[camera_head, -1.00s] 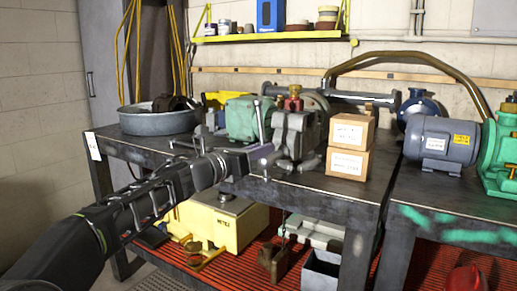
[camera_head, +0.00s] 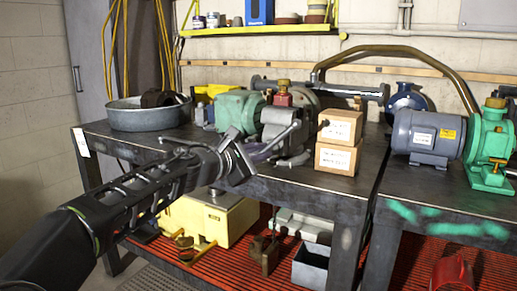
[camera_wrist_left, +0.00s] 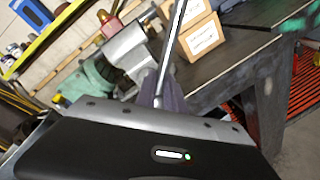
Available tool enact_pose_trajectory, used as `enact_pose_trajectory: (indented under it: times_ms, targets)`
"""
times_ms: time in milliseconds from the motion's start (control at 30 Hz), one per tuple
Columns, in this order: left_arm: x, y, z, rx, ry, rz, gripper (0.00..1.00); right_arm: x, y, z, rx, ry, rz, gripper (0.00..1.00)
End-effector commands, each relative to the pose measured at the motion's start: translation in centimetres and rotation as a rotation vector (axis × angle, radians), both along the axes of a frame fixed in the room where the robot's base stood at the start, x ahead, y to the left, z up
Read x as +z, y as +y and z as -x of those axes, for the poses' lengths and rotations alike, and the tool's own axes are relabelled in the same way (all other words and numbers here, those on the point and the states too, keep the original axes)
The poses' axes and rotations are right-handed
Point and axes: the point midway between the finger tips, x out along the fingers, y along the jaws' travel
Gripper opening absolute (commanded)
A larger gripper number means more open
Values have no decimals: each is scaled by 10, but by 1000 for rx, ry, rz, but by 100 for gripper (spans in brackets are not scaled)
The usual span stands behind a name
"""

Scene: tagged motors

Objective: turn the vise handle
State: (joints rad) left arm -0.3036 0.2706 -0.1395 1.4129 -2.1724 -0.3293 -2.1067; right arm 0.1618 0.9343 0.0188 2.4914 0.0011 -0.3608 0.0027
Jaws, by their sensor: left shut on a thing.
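The grey vise (camera_head: 278,116) is mounted on the dark workbench (camera_head: 325,186), near its front edge. It also shows in the left wrist view (camera_wrist_left: 127,48). Its handle (camera_wrist_left: 173,42), a thin metal bar, runs down between the purple-grey fingers of my left gripper (camera_wrist_left: 161,96). In the head view my left gripper (camera_head: 262,151) is at the front of the vise, shut on the handle. The gripper and wrist hide much of the handle there. My right gripper is not in view.
Two stacked cardboard boxes (camera_head: 338,142) stand close right of the vise. A green machine part (camera_head: 239,107) and a grey round tub (camera_head: 148,117) are to its left. A grey motor (camera_head: 428,137) sits farther right. A yellow case (camera_head: 207,215) is below.

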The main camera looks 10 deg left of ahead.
Motion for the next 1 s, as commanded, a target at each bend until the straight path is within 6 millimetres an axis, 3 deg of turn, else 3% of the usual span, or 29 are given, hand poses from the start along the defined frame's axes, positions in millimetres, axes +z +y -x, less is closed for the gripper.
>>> enact_pose_trajectory:
  times_ms: [433,1000]
  targets:
    - [-15,-9,4,-12,-101,-284,0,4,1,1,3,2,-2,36]
    - [-18,-10,4,-12,-118,-333,0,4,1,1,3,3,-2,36]
